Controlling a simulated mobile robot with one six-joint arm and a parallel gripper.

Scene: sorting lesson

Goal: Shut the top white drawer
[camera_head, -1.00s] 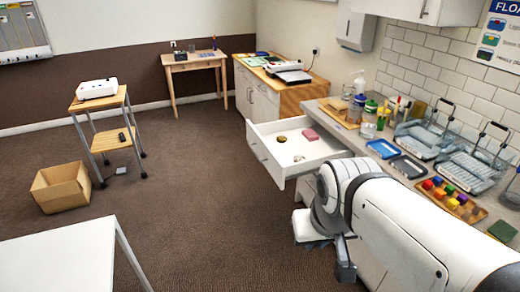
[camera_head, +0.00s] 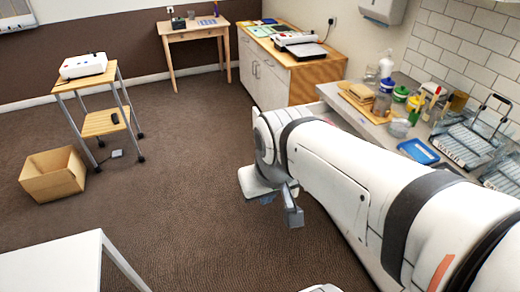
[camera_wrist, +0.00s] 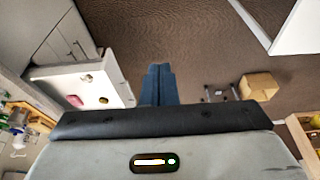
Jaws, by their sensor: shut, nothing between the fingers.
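The top white drawer (camera_wrist: 117,75) is pulled open in the wrist view, left of my gripper's fingers. A pink item (camera_wrist: 74,101) and two small round items (camera_wrist: 87,77) lie inside it. My gripper (camera_wrist: 159,68) is shut and empty, its blue-grey fingers pointing out past the drawer's front side. A gap of floor shows between the fingers and the drawer front, though depth is hard to judge. In the head view my gripper (camera_head: 291,207) hangs over the brown floor, and my arm hides nearly all of the drawer.
The counter (camera_head: 378,130) holds bottles, a blue tray (camera_head: 418,151) and wire racks (camera_head: 468,138). A wooden-topped cabinet (camera_head: 262,85) stands behind. A cardboard box (camera_head: 52,175) and small trolley (camera_head: 104,122) stand at left, a white table (camera_head: 55,265) at front left.

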